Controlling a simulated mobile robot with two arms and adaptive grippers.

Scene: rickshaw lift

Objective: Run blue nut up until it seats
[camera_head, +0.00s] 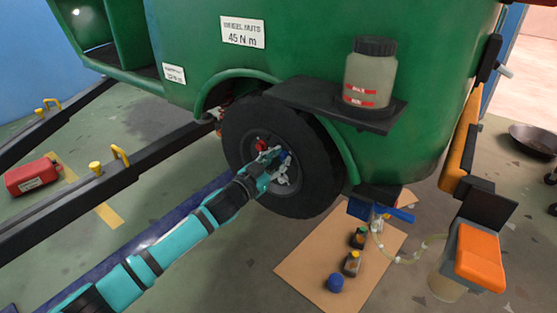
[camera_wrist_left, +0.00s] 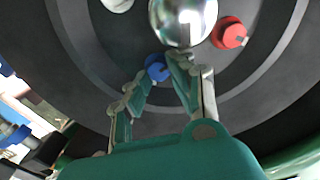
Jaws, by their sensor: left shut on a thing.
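The blue nut (camera_head: 284,154) is on the wheel (camera_head: 310,165) of the green rickshaw. It also shows in the left wrist view (camera_wrist_left: 157,68), left of and below the shiny hub (camera_wrist_left: 183,18). My left gripper (camera_head: 276,157) reaches the wheel face and is shut on the blue nut. In the left wrist view its teal fingers (camera_wrist_left: 164,80) come up to the nut and partly cover it. How far the nut sits from the wheel cannot be told. A red nut (camera_wrist_left: 229,33) is right of the hub, and a pale nut (camera_wrist_left: 118,3) is at the top edge. My right gripper is out of view.
A fender shelf (camera_head: 300,92) with a jar (camera_head: 370,75) overhangs the wheel. A brown mat (camera_head: 310,270) with small bottles and a blue cap (camera_head: 334,283) lies below right. Black shafts (camera_head: 75,200) and a red can (camera_head: 33,176) are left.

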